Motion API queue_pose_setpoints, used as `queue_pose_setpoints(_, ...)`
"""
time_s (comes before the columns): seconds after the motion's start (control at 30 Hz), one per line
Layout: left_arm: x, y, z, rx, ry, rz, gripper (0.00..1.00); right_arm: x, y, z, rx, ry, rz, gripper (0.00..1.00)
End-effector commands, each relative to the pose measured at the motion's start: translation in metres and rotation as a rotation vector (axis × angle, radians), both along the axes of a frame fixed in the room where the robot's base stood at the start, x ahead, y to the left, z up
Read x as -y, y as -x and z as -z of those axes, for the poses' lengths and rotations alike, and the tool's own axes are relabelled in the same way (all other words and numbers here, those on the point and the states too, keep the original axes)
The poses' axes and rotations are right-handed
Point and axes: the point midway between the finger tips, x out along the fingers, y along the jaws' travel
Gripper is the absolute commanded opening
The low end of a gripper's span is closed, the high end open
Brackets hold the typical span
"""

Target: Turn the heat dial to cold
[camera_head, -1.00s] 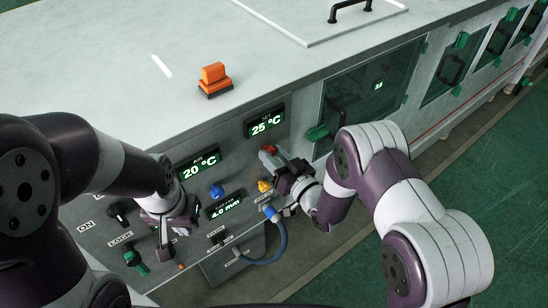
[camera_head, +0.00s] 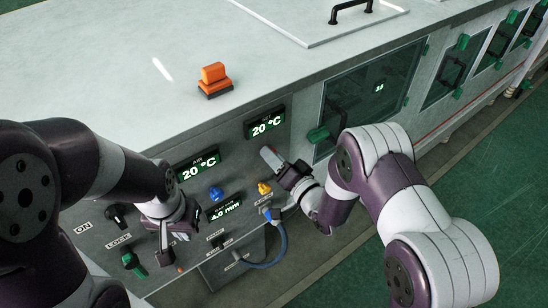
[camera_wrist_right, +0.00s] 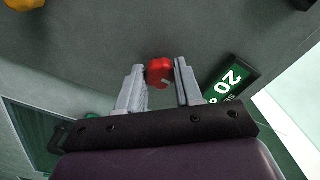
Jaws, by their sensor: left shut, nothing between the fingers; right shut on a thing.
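The heat dial is the red knob (camera_wrist_right: 159,71) on the panel in the right wrist view. My right gripper (camera_wrist_right: 160,66) has one finger on each side of it and is shut on it. In the head view my right gripper (camera_head: 271,158) reaches the panel below the upper display and hides the dial. That display (camera_head: 267,124) reads 20 °C. My left gripper (camera_head: 166,238) is shut and empty, near the panel's lower left, away from the dial.
Another display (camera_head: 198,168) reads AIR 20 °C. A blue knob (camera_head: 216,194) and a yellow knob (camera_head: 264,188) sit nearby. A blue cable (camera_head: 281,245) hangs below. A green handle (camera_head: 133,263) is at the lower left, and an orange switch (camera_head: 214,79) stands on top.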

Motion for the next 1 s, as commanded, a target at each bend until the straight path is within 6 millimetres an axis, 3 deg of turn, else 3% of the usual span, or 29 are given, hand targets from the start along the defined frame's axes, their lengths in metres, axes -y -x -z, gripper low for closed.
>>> queue_pose_setpoints(0.5,0.000,0.000,0.000,0.000,0.000,0.000,0.00,0.001,-0.002,-0.003,-0.002,-0.019,0.004,0.05)
queue_pose_setpoints(0.53,0.000,0.000,0.000,0.000,0.000,0.000,0.00,0.001,-0.002,-0.003,-0.002,-0.019,0.004,0.45)
queue_pose_setpoints(0.6,0.000,0.000,0.000,0.000,0.000,0.000,0.00,0.001,-0.002,-0.003,-0.003,-0.017,0.003,0.61)
queue_pose_setpoints(0.87,0.000,0.000,0.000,0.000,0.000,0.000,0.00,0.001,0.000,-0.001,-0.007,-0.015,0.003,0.61)
queue_pose_setpoints(1.0,0.000,0.000,0.006,0.000,0.000,0.000,0.00,0.011,0.013,0.001,-0.009,-0.013,0.004,0.61)
